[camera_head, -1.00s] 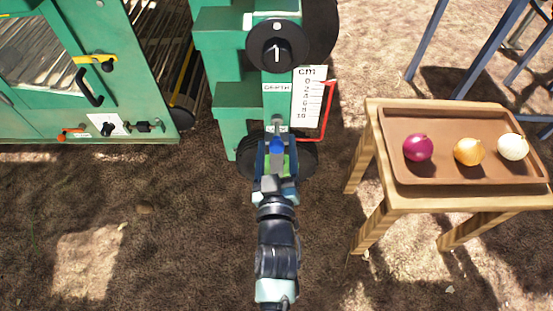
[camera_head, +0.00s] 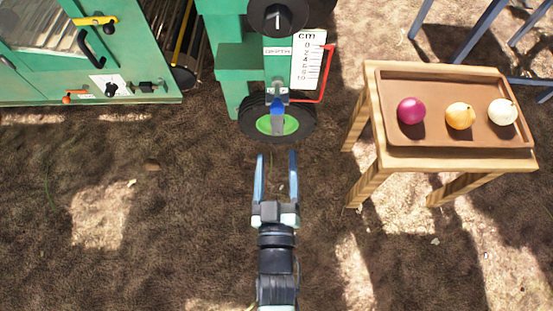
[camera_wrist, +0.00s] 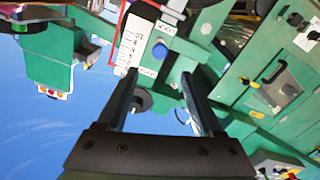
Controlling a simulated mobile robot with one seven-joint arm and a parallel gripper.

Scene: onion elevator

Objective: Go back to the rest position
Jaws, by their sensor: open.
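My gripper (camera_head: 275,160) is open and empty, its two fingers pointing forward over bare soil in the head view. It is short of the green-hubbed wheel (camera_head: 277,124) and apart from it. A blue part (camera_head: 278,112) sits in front of that wheel, below the depth scale. In the wrist view my gripper (camera_wrist: 162,75) shows both fingers spread, with the green machine (camera_wrist: 200,48) beyond them and nothing between them.
The depth scale (camera_head: 309,62) with a red pointer and a black knob (camera_head: 277,15) are on the machine. A green cabinet (camera_head: 150,60) stands left. At right, a wooden table (camera_head: 380,163) bears a brown tray (camera_head: 460,142) with a red, a yellow and a white onion. Soil at left is clear.

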